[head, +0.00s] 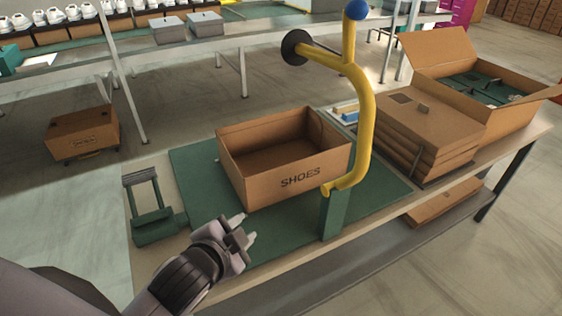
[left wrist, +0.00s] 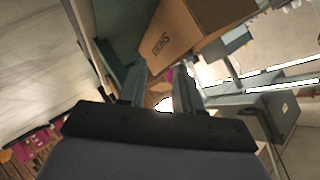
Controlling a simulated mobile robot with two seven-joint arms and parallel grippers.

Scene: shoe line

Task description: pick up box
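An open brown cardboard box (head: 285,181) marked SHOES stands upright on the green mat (head: 196,163) on the workbench. It looks empty. My left gripper (head: 246,229) is in front of the box, near its front left corner, and apart from it. Its two fingers are spread with nothing between them. In the left wrist view the box (left wrist: 185,35) shows beyond the open fingers (left wrist: 163,90) of my left gripper. My right gripper is in neither view.
A yellow curved pipe (head: 364,120) rises just right of the box. Flat stacked cartons (head: 425,130) and a large open carton (head: 503,118) stand at the right. A green tape dispenser-like tool (head: 153,212) lies left. A closed box (head: 82,134) is at the far left.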

